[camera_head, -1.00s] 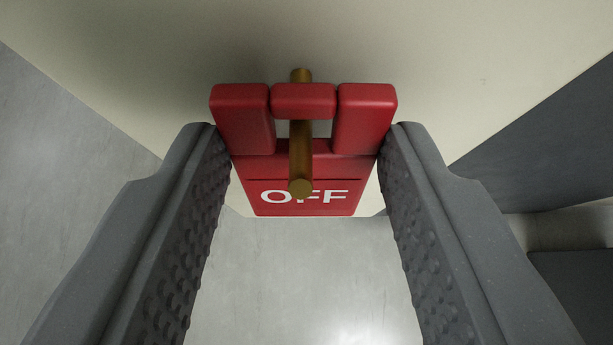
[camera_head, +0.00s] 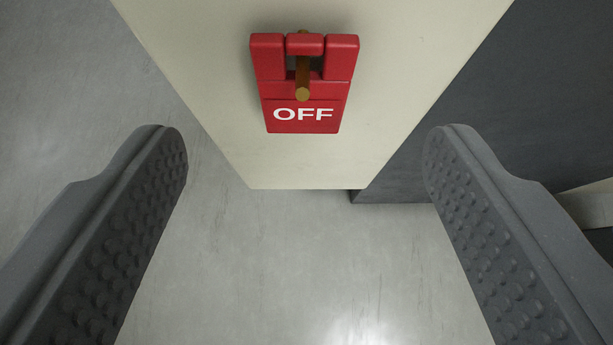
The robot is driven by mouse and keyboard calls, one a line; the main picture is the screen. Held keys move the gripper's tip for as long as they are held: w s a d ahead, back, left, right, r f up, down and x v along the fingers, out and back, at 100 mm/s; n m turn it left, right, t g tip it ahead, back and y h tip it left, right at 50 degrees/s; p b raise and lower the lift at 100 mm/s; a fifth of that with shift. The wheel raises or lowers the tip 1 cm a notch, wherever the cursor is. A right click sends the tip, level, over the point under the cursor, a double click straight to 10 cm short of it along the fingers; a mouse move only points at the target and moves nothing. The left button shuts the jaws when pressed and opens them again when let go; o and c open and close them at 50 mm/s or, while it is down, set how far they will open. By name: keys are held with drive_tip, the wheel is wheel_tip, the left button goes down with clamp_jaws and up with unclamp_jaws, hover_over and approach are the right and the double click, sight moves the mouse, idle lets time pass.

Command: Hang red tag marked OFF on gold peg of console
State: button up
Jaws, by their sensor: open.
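The red tag (camera_head: 304,88) with white OFF lettering hangs on the gold peg (camera_head: 302,78), at the top middle of the view. The peg passes through the tag's opening under its top bar, and its round end sticks out in front of the tag. The tag rests against the cream face of the console (camera_head: 400,100). My gripper (camera_head: 305,145) is wide open and empty. Its two grey studded fingers stand left and right, well apart from the tag and nearer to the camera.
A dark grey panel (camera_head: 470,110) stands to the right of the console. Grey floor (camera_head: 290,270) lies below and to the left, and no loose objects show on it. A pale ledge (camera_head: 590,205) shows at the right edge.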

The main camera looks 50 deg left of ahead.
drive_tip(key=p+v, duration=0.1)
drive_tip(key=v, duration=0.7)
drive_tip(key=w+d+r+m+t+h+p, duration=0.1)
drive_tip(key=w+d+r+m+t+h, duration=0.15)
drive_tip(key=d+r, duration=0.55)
drive_tip(key=w+d+r+m+t+h, duration=0.1)
drive_tip(key=w+d+r, duration=0.3)
drive_tip(key=r, duration=0.8)
drive_tip(key=w+d+r+m+t+h+p, duration=0.1)
drive_tip(key=w+d+r+m+t+h, duration=0.15)
drive_tip(key=d+r, duration=0.6)
drive_tip(key=s+d+r+m+h, duration=0.1)
drive_tip(key=s+r, duration=0.4)
drive_tip(key=r, duration=0.5)
drive_tip(key=s+d+r+m+t, duration=0.1)
drive_tip(key=s+d+r, duration=0.2)
drive_tip(key=r, duration=0.8)
drive_tip(key=s+d+r+m+t+h, duration=0.1)
drive_tip(key=s+d+r+m, duration=0.1)
drive_tip(key=s+r, duration=0.5)
wheel_tip(320, 180, up, 4)
drive_tip(key=shift+s+d+f+h+p, duration=0.15)
drive_tip(key=shift+d+f+h+p, duration=0.05)
drive_tip(key=shift+d+h+p, duration=0.15)
